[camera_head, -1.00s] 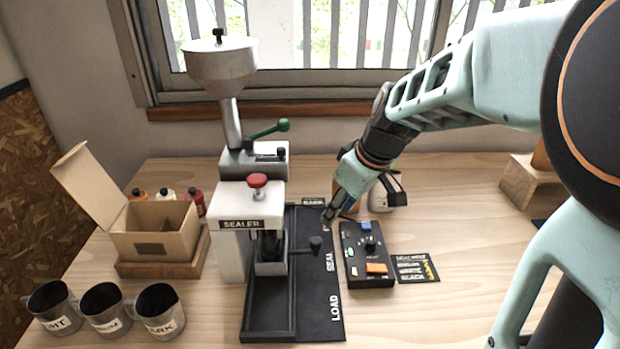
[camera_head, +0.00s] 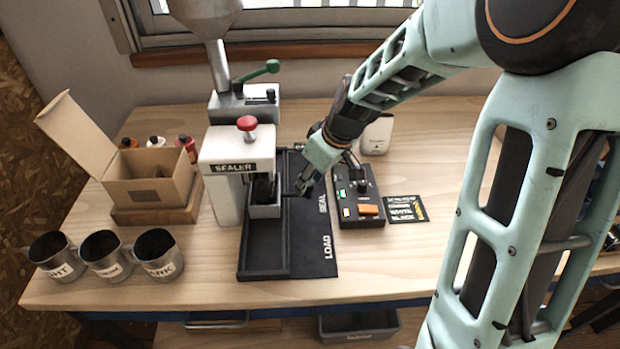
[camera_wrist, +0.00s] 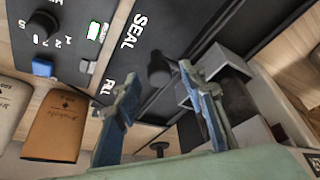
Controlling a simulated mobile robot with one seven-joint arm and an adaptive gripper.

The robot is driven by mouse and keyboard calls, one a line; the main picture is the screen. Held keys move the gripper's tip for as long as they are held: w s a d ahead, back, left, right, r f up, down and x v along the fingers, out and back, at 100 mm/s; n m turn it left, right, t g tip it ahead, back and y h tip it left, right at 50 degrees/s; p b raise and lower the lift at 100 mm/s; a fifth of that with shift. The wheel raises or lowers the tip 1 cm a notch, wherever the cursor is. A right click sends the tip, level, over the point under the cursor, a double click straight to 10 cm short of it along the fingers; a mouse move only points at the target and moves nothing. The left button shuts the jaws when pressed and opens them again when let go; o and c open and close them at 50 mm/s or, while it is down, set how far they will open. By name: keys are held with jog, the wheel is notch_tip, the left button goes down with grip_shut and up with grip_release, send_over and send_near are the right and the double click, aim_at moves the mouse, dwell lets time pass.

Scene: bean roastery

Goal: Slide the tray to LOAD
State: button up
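The tray (camera_head: 264,211) is a small grey box on the black slide track (camera_head: 265,265), under the white sealer (camera_head: 237,150), about level with the SEAL label. FILL and SEAL show on the track in the wrist view; LOAD is at its front end in the head view. The tray also shows in the wrist view (camera_wrist: 215,62), with a black knob (camera_wrist: 158,70) at its side. My gripper (camera_head: 301,187) is at the tray's right side and mostly covers the knob there. In the wrist view my gripper (camera_wrist: 157,80) is open, its fingertips on either side of the knob. Contact cannot be told.
A black control box (camera_head: 360,198) with buttons stands close right of the track. A cardboard box (camera_head: 147,185) and several metal cups (camera_head: 158,255) stand left. A white canister (camera_head: 377,135) is behind the control box. The track's LOAD end looks clear.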

jog(key=shift+f, duration=0.1)
jog(key=shift+c, duration=0.4)
grip_shut()
